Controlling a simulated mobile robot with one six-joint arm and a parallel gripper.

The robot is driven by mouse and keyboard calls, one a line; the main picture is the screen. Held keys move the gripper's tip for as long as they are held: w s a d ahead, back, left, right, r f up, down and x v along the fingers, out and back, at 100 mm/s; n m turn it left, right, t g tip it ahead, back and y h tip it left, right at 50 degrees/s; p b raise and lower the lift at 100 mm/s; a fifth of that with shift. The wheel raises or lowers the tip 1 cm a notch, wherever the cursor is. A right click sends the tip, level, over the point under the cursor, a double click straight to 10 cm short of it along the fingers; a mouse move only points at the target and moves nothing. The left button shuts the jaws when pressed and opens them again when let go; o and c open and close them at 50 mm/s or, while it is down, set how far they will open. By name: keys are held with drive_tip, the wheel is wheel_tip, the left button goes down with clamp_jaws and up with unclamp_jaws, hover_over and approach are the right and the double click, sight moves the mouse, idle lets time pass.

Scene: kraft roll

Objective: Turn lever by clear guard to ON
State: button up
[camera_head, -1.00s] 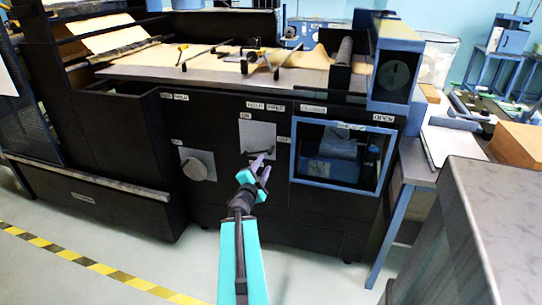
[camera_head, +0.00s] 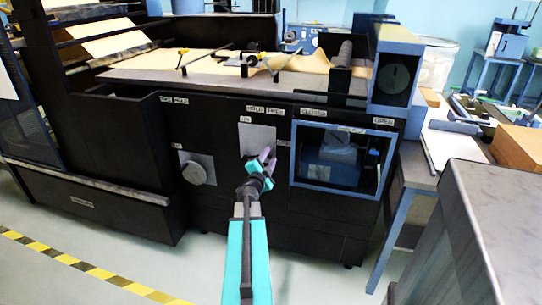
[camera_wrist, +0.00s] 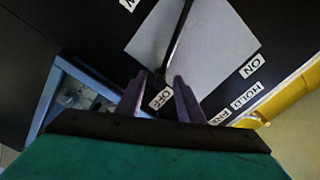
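A grey plate (camera_head: 255,138) with a dark lever stands on the black machine front, left of the blue-framed clear guard (camera_head: 293,165). An ON label (camera_head: 246,118) is at the plate's top and an OFF label (camera_head: 283,143) at its right. In the wrist view the thin dark lever (camera_wrist: 178,38) crosses the plate and its end points to the OFF label (camera_wrist: 160,98); the ON label (camera_wrist: 252,67) is off to the right. My gripper (camera_wrist: 158,80) is open, its two purple fingers on either side of the lever's end. I cannot tell whether they touch it.
A grey dial plate (camera_head: 196,168) with a round knob is to the left. A worktop (camera_head: 230,83) with tools and brown paper is above. A grey counter (camera_head: 490,190) stands at the near right. The floor in front is clear.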

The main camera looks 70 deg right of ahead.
drive_tip(key=shift+d, duration=1.35)
drive_tip(key=shift+c, duration=0.4)
drive_tip(key=shift+w, duration=0.1)
clamp_jaws()
